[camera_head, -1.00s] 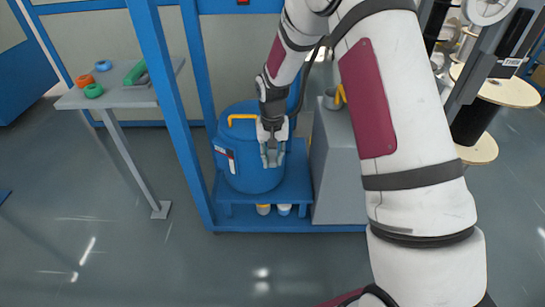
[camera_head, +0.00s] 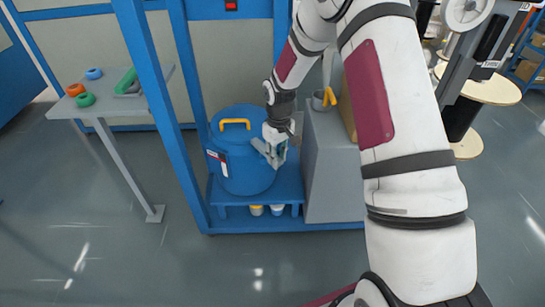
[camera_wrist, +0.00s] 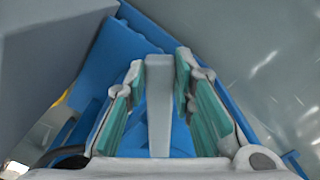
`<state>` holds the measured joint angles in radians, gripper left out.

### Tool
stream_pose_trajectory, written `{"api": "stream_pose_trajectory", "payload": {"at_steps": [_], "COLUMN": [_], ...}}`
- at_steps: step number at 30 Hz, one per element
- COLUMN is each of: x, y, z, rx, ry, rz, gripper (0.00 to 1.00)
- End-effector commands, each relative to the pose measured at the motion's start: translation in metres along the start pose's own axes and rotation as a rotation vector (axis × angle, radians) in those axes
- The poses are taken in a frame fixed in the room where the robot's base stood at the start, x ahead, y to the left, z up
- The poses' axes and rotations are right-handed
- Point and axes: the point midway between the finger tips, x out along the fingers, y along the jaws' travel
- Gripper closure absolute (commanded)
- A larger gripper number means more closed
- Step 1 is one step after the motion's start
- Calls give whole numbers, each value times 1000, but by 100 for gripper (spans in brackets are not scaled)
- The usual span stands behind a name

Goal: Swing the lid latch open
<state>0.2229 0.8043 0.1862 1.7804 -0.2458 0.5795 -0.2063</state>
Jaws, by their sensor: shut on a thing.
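The blue drum (camera_head: 242,172) stands upright on a low blue platform. Its round lid (camera_head: 222,141) has a yellow handle (camera_head: 235,122) and looks closed. My gripper (camera_head: 272,158) is at the right front of the drum near the rim, tilted. In the wrist view my gripper (camera_wrist: 160,72) has its teal-padded fingers around a grey bar (camera_wrist: 159,105), which looks like the lid latch.
A grey block (camera_head: 333,170) stands close right of the drum, with a grey cup (camera_head: 324,99) on top. A blue post (camera_head: 163,110) rises at the left. A grey side table (camera_head: 115,105) holds coloured rings. The floor in front is clear.

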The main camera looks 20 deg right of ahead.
Motion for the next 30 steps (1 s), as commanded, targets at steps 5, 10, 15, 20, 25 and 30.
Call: {"api": "stream_pose_trajectory", "payload": {"at_steps": [5, 10, 15, 20, 25, 30], "x": [-1, 0, 0, 0, 0, 0], "y": [14, 25, 36, 46, 53, 57], "z": [-1, -4, -9, -15, -22, -26], "rx": [-167, -328, -488, -630, -759, -855], "ry": [1, 0, 1, 2, 2, 1], "rz": [0, -1, 0, 1, 1, 0], "gripper": [100, 100, 100, 100, 100, 100]}}
